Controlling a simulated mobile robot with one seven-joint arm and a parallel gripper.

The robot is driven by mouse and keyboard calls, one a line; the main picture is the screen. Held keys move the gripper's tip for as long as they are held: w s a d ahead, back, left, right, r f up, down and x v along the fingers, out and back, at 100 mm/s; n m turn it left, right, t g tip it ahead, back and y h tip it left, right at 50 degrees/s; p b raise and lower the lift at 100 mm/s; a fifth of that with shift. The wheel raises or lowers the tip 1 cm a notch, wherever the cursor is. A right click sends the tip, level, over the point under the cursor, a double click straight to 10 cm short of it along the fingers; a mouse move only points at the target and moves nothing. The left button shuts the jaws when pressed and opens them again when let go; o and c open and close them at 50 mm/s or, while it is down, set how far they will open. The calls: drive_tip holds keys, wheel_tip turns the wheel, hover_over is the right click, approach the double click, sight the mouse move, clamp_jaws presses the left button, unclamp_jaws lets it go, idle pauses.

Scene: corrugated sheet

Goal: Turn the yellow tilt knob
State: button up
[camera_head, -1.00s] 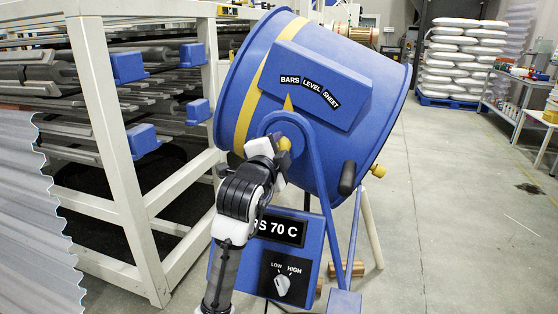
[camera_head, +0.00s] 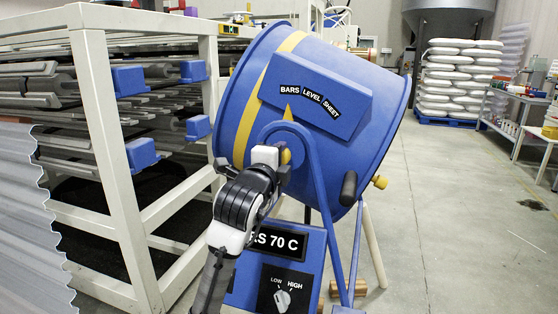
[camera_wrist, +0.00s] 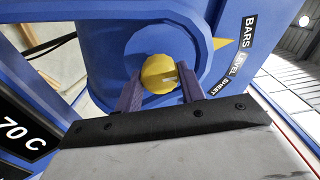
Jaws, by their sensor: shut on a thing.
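The yellow tilt knob (camera_wrist: 158,73) is a round yellow piece on the blue pivot hub of the tilted blue drum (camera_head: 390,110). In the head view the knob (camera_head: 285,157) is partly hidden behind my gripper (camera_head: 272,162). In the wrist view my gripper (camera_wrist: 159,88) has one finger on each side of the knob and is shut on it. A yellow pointer (camera_head: 288,113) above the hub points up at the BARS end of the label panel (camera_head: 313,100), which reads BARS, LEVEL, SHEET.
A control box (camera_head: 280,270) marked 70 C, with a LOW/HIGH dial (camera_head: 282,299), sits below the drum. A black handle (camera_head: 348,188) sticks out at the right. A white-framed rack (camera_head: 115,170) and corrugated sheet (camera_head: 30,220) stand left. The floor (camera_head: 440,230) at right is mostly clear.

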drive_tip(key=o, duration=1)
drive_tip(key=shift+s, duration=0.1)
drive_tip(key=b+v, duration=0.1)
drive_tip(key=v, duration=1.2)
drive_tip(key=shift+s+a+b, duration=0.15)
drive_tip(key=shift+s+b, duration=0.15)
